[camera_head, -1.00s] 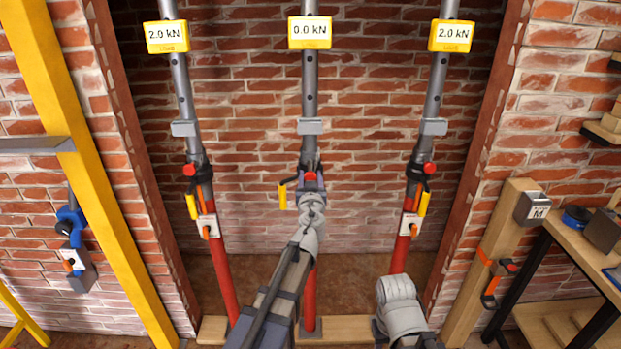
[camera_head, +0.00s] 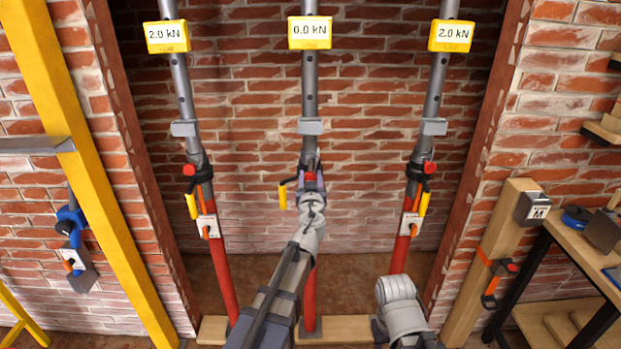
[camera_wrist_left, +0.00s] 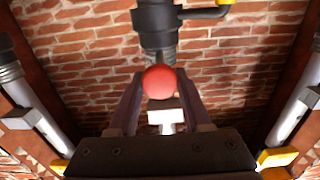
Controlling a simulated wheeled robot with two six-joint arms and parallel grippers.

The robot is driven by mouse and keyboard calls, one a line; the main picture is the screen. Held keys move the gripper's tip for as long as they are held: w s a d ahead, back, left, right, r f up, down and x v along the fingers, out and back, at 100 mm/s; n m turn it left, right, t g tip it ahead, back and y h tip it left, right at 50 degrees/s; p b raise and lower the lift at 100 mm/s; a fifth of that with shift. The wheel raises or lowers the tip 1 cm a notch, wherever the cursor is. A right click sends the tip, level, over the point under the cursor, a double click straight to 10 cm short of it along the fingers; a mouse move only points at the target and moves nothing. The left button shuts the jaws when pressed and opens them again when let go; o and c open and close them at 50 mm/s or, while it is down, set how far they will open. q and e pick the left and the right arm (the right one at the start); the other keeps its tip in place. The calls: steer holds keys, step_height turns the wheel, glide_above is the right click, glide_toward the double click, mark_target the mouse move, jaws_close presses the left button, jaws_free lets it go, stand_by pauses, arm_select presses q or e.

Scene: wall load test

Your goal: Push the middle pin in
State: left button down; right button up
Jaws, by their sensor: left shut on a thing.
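The middle prop (camera_head: 310,90) stands upright, with a grey upper tube and a red lower tube. Its display (camera_head: 310,32) reads 0.0 kN. The middle pin's red knob (camera_head: 311,176) shows just beyond my left gripper (camera_head: 311,187). In the left wrist view the round red knob (camera_wrist_left: 160,82) sits between the two fingers of my left gripper (camera_wrist_left: 160,88), which is shut on it. How deep the pin sits is hidden behind the knob. My right gripper is not in view; only part of my right arm shows at the lower right.
The left prop (camera_head: 183,90) and right prop (camera_head: 437,90) flank the middle one; their displays read 2.0 kN. A yellow post (camera_head: 90,170) stands at left. A bench (camera_head: 585,245) stands at right. A yellow-ended lever (camera_head: 283,196) hangs close left of my gripper.

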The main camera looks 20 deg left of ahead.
arm_select(q)
steer(key=shift+w, duration=0.1)
steer(key=x, duration=0.6)
steer(key=shift+c, duration=1.8)
jaws_free()
steer(key=shift+v, duration=4.05)
